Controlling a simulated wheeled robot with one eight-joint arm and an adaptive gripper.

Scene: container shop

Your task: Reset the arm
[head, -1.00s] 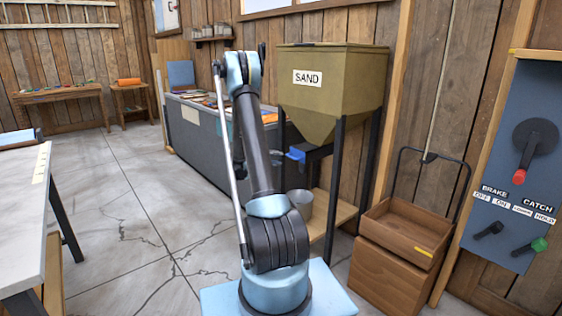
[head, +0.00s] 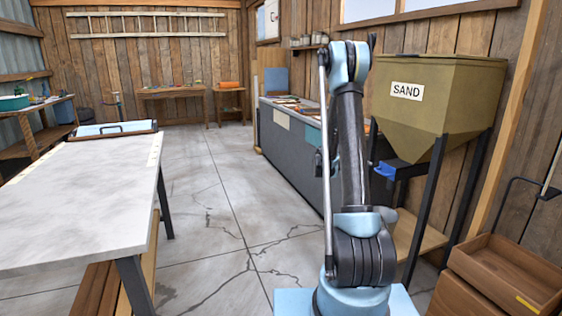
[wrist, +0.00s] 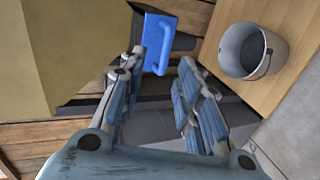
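My arm (head: 352,145) stands folded upright in the head view, in front of the long grey counter and the sand hopper. In the wrist view my gripper (wrist: 161,60) has its two fingers spread apart with nothing between them. Beyond the fingertips is a blue handle-like part (wrist: 160,30) below the hopper. In the head view the gripper is mostly hidden behind the arm.
The olive hopper (head: 440,105) labelled SAND stands close right of my arm. A metal bucket (wrist: 252,50) sits on the wooden shelf under it. A white-topped table (head: 80,205) is at left; a wooden box (head: 508,275) is at lower right. Cracked floor between is clear.

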